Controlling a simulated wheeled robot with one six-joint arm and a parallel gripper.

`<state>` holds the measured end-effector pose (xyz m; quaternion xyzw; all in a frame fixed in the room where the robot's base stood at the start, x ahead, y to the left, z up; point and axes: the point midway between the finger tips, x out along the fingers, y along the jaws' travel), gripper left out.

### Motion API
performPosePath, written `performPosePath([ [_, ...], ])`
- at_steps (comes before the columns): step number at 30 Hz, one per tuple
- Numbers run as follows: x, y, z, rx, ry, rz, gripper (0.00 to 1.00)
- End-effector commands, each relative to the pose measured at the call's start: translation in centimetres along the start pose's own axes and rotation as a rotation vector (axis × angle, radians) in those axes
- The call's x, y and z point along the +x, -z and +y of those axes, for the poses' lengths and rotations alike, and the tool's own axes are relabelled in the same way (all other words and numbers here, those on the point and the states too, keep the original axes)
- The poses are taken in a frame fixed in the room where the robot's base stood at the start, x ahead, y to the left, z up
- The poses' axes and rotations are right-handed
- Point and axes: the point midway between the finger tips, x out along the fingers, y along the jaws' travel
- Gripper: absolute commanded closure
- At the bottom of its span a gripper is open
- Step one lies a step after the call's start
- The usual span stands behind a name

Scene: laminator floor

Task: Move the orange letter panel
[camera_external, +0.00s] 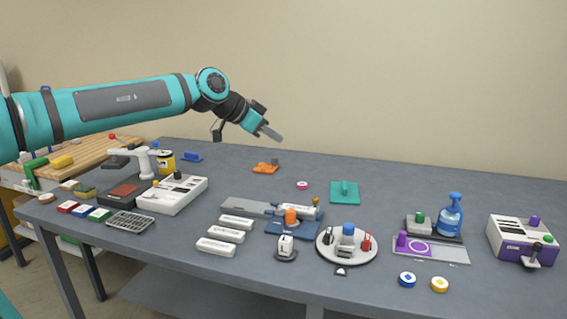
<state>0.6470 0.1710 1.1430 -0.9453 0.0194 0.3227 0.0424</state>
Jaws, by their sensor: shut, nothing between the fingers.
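A flat orange panel (264,169) lies towards the back of the grey table, with a small dark grey knob or block at its right end. Any letter on it is too small to read. My gripper (275,136) is in the air above the table, up and slightly right of the orange panel in the picture. Its fingers are together, with nothing between them, and it is apart from the panel.
A teal plate with a handle (344,193) and a pink ring (302,185) lie to the right. A blue piece (191,157) lies to the left. A white machine (173,193) and a round white tray (345,258) stand nearer. The right rear table is clear.

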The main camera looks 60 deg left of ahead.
Motion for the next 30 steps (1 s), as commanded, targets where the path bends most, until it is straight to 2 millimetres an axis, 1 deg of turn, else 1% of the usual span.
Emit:
performPosePath([
  [1,1.2,0.4,-1.4,-0.001,-0.013,-0.017,1.0],
  [8,5.6,1.5,-7.0,0.018,-0.097,-0.071,1.0],
  [16,10.5,1.8,-14.2,0.044,-0.21,-0.097,1.0],
  [23,14.1,0.9,-21.0,0.07,-0.312,-0.086,1.0],
  [30,17.4,-1.1,-28.4,0.106,-0.417,-0.039,1.0],
])
